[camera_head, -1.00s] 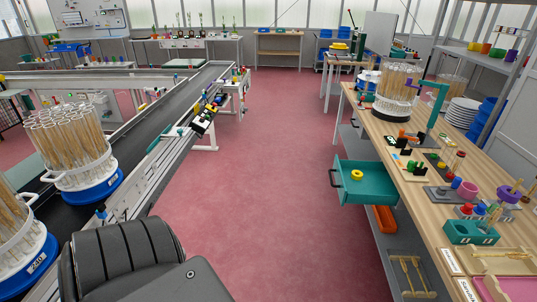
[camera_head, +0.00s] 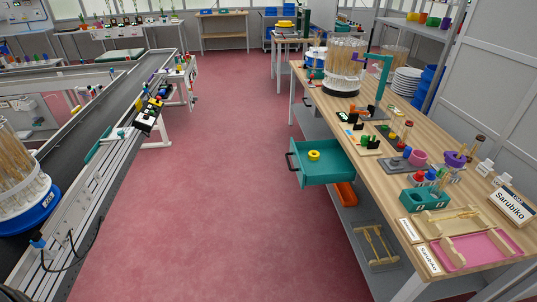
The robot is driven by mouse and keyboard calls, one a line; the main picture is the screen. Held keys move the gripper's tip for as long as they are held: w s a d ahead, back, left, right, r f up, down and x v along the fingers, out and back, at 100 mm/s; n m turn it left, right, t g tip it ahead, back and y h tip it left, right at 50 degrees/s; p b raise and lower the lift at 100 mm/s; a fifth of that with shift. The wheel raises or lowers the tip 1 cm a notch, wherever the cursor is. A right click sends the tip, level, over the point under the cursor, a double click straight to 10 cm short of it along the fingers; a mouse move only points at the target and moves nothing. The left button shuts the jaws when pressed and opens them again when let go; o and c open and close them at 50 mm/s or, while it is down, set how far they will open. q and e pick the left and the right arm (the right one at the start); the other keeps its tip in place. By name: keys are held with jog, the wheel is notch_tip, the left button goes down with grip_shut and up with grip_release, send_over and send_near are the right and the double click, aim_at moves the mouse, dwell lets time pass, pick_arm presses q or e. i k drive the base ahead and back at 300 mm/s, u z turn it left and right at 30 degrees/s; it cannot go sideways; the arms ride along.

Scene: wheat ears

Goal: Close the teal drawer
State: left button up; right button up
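The teal drawer (camera_head: 327,174) is pulled out from under the wooden workbench (camera_head: 395,184) on the right and sticks out into the aisle. Its dark handle (camera_head: 291,163) is on the front face, toward the left. A yellow ring (camera_head: 314,155) lies inside the drawer. Neither of my grippers shows in the view, and nothing of mine touches the drawer.
The red floor (camera_head: 205,190) of the aisle is clear in front of the drawer. A conveyor (camera_head: 95,150) runs along the left, with a blue-based container of wheat ears (camera_head: 22,180). An orange bin (camera_head: 346,194) is below the drawer on a grey lower shelf.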

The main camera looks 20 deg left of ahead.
aim_at(333, 166)
jog(key=u, duration=0.2)
jog(key=i, duration=0.5)
jog(key=u, duration=0.8)
jog(key=i, duration=0.6)
jog(key=z, duration=1.45)
